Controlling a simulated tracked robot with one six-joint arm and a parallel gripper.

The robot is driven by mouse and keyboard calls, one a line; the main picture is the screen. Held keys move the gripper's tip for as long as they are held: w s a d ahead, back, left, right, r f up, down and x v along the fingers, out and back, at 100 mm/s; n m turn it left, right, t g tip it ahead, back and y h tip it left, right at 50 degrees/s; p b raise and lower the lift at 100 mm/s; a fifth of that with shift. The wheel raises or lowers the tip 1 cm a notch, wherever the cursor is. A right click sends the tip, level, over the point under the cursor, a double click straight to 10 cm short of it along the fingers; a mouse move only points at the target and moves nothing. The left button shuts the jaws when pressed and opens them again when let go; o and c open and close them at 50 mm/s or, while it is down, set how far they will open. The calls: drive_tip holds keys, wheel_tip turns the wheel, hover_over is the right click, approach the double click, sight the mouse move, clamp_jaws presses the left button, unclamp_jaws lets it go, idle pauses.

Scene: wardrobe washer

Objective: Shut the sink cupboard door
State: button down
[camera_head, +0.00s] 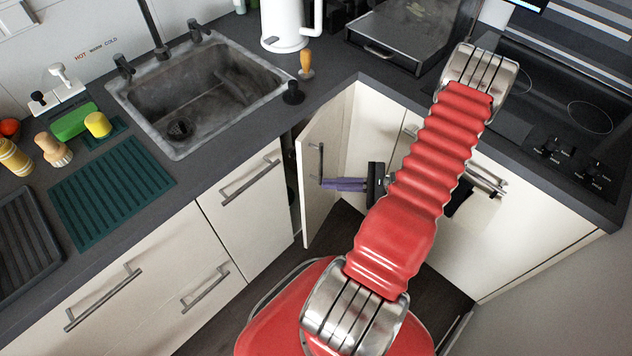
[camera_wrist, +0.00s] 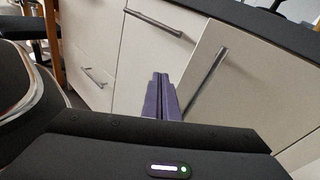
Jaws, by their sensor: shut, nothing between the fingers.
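The sink cupboard door (camera_head: 333,150) is a cream panel standing ajar under the worktop, to the right of the sink. A dark gap shows at its left edge. Its dark bar handle (camera_head: 317,160) is on the face toward my arm. My gripper (camera_head: 325,184) has purple fingers, shut and empty, pointing at the door close to the lower end of the handle. Whether they touch it, I cannot tell. In the wrist view, the fingers (camera_wrist: 161,76) point forward, with a tilted cream panel and bar handle, seemingly this door (camera_wrist: 250,90), just to the right.
A cream cabinet front (camera_head: 240,190) with a bar handle is left of the gap. Cupboard fronts (camera_head: 520,230) under the hob are close on the right of my arm. The sink (camera_head: 200,95), kettle (camera_head: 287,22) and green mat (camera_head: 108,195) are on the worktop above.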

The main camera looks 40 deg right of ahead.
sight(305, 176)
drive_tip(key=s+d+f+m+t+h, duration=0.4)
drive_tip(key=s+f+m, duration=0.1)
drive_tip(key=f+m, duration=0.1)
drive_tip(key=shift+s+f+h, duration=0.2)
drive_tip(key=shift+f+h, duration=0.2)
drive_tip(key=shift+f, duration=0.15)
drive_tip(key=shift+w, duration=0.1)
drive_tip(key=shift+x, duration=6.9)
drive_tip(key=shift+d+r, duration=0.1)
drive_tip(key=shift+r, duration=0.05)
drive_tip(key=shift+w, duration=0.1)
